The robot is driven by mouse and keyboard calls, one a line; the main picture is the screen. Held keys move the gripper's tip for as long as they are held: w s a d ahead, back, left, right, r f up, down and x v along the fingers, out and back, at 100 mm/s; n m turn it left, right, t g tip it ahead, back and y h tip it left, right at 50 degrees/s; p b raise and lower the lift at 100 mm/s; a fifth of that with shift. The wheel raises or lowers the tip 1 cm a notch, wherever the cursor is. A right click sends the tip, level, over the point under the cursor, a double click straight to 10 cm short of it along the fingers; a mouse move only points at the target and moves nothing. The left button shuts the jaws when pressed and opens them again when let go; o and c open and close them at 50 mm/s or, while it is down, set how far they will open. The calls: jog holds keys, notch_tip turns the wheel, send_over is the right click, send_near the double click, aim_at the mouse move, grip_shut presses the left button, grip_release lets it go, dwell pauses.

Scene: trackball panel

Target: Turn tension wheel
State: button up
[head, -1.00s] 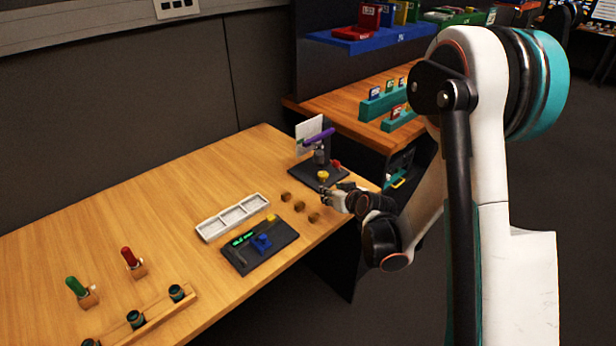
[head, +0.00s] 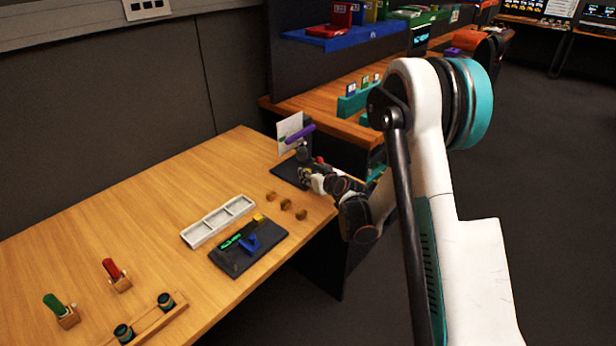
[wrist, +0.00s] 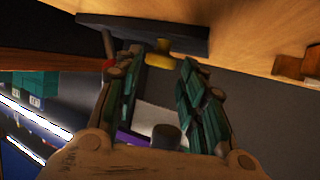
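The device with a purple bar (head: 300,135) stands on a dark base (head: 284,172) at the far end of the wooden table. I take its yellow wheel as the tension wheel; my gripper hides it in the head view. In the wrist view the yellow wheel (wrist: 160,55) shows by the dark base (wrist: 150,28), in the gap between my fingertips. My gripper (head: 306,178) is open, its two fingers on either side of the wheel in the wrist view (wrist: 157,62). I cannot tell whether they touch it.
A red knob (head: 319,160) is close beside my gripper. Small wooden blocks (head: 286,204) lie nearby, with a white tray (head: 218,222) and a dark panel (head: 246,262) nearer. A second bench with a partition (head: 310,75) is behind. The table's middle left is clear.

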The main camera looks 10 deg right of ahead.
jog(key=shift+b+x, duration=0.3)
jog(key=shift+x, duration=1.1)
jog(key=c, duration=0.7)
jog(key=shift+a+f+m+h, duration=0.15)
jog(key=shift+m+h, duration=0.25)
jog(key=shift+h, duration=0.2)
jog(key=shift+m+h, duration=0.3)
jog(key=shift+m, duration=0.1)
jog(key=o, duration=0.7)
